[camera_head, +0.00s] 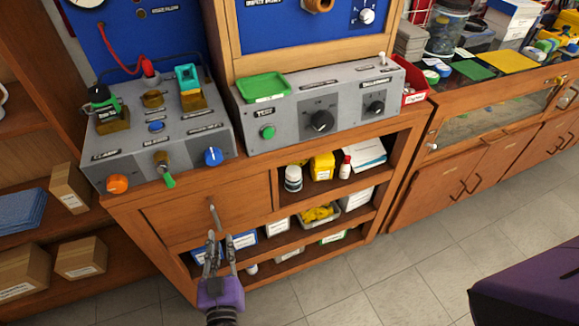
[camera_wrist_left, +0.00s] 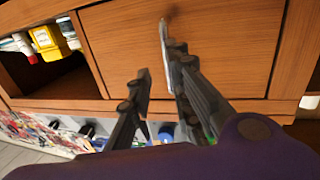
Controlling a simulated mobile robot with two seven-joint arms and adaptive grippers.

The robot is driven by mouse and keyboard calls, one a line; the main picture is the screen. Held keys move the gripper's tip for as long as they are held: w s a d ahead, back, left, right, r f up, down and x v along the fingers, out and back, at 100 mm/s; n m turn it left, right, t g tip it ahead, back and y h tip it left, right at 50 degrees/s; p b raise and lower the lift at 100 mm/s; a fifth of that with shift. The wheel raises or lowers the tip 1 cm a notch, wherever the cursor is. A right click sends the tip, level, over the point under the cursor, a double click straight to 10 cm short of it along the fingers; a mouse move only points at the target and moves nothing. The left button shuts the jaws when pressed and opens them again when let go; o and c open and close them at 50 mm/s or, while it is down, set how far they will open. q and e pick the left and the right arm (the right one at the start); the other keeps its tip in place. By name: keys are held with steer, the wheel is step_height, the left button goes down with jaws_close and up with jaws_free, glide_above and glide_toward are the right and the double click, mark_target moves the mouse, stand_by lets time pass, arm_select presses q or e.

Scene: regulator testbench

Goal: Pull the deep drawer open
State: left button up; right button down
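The deep drawer (camera_head: 203,205) is a wooden front below the left control panel, flush with the cabinet, and looks shut. Its handle (camera_head: 213,214) is a slim grey upright bar. In the left wrist view the drawer front (camera_wrist_left: 215,60) fills the upper part, and the handle (camera_wrist_left: 164,38) stands at the top middle. My left gripper (camera_head: 220,240) is just below the handle, its fingers spread with a gap between them. In the wrist view the left gripper (camera_wrist_left: 159,62) has one fingertip close to the handle's lower end; contact cannot be told. My right gripper is out of view.
Open shelves (camera_head: 318,205) with bottles and boxes lie right of the drawer, and a lower shelf runs beneath it. A control panel (camera_head: 155,140) with knobs sits above. Cardboard boxes (camera_head: 70,188) stand at left. Tiled floor (camera_head: 400,270) is clear at right.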

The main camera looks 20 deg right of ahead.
mark_target(217, 221)
arm_select(q)
steer(key=shift+t+y, duration=0.3)
steer(key=shift+w+d+r, duration=0.1)
steer(key=shift+w+r, duration=0.1)
steer(key=shift+w, duration=1.1)
steer(key=shift+w+d+r, duration=0.1)
steer(key=shift+w+r, duration=0.05)
steer(key=shift+w, duration=1.1)
steer(key=shift+w+d+r, duration=0.1)
steer(key=shift+w+r, duration=0.1)
steer(key=shift+w, duration=1.1)
jaws_close()
